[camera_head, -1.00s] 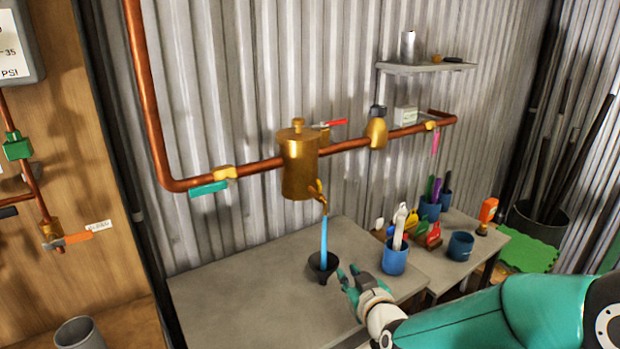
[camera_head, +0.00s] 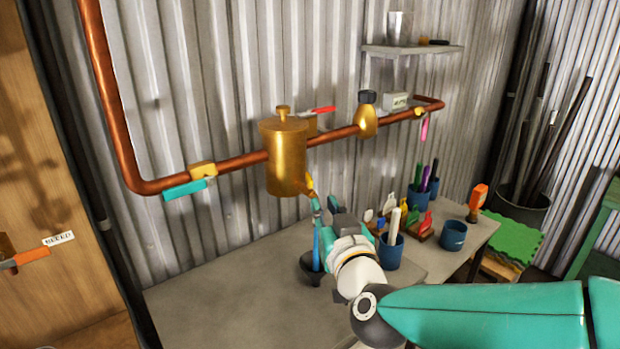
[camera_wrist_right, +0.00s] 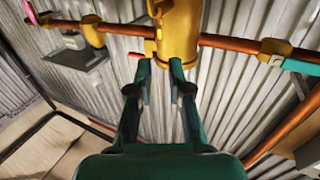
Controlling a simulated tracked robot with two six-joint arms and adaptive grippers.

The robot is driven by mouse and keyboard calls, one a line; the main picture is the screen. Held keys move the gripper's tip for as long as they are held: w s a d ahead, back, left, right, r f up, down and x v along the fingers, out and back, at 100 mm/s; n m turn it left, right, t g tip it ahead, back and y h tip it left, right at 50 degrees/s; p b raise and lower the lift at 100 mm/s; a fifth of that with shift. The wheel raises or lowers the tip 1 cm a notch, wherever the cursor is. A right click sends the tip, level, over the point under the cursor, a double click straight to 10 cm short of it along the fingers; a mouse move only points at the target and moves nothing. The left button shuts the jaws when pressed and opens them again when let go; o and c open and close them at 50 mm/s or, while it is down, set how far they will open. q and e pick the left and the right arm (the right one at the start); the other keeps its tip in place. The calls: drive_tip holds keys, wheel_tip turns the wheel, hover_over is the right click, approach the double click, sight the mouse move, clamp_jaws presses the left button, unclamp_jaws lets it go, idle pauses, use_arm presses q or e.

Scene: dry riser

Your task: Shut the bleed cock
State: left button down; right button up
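The brass pot (camera_head: 286,158) hangs in the copper pipe run. The small brass bleed cock (camera_head: 310,184) is low on its right side, and a blue stream (camera_head: 316,248) falls from it into a black funnel (camera_head: 312,272) on the bench. My right gripper (camera_head: 325,205) is just below and right of the cock. In the right wrist view, the fingers (camera_wrist_right: 160,65) are apart with tips near the underside of the brass pot (camera_wrist_right: 178,35). Nothing shows clearly held; whether a finger touches the cock cannot be told. My left gripper is out of view.
A teal-handled valve (camera_head: 190,186) and a red lever (camera_head: 320,110) sit on the pipe. The left part of the bench (camera_head: 215,300) is clear. A shelf (camera_head: 412,50) is above.

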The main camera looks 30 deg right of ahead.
sight(311, 182)
drive_tip(key=p+x, duration=0.1)
drive_tip(key=x, duration=1.1)
drive_tip(key=shift+w+d+f, duration=0.1)
drive_tip(key=shift+w, duration=0.15)
